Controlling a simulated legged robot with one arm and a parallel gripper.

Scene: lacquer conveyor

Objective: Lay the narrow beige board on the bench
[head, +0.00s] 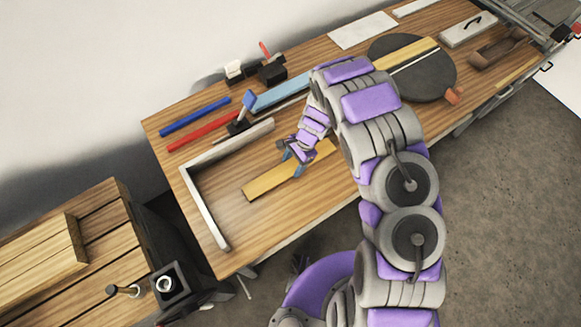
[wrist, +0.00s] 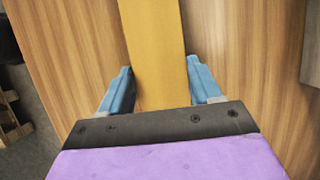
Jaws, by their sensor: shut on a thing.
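The narrow beige board (head: 265,186) is over the front left part of the wooden bench (head: 215,255), lying at a slant inside the corner of a grey L-shaped frame. My gripper (head: 293,164) is shut on the board near its middle. In the wrist view the board (wrist: 153,45) runs away between the two blue fingers of my gripper (wrist: 160,87), with wood grain on both sides. The board looks about level with the bench top. I cannot tell whether it touches the bench or is held just above it. My gripper hides part of it.
The grey L-shaped frame (head: 204,206) borders the board on the left and back. Blue (head: 195,116) and red (head: 203,131) bars lie behind it. A dark round disc (head: 430,75) with another yellowish board stands to the right. A lower wooden table (head: 110,262) is at left.

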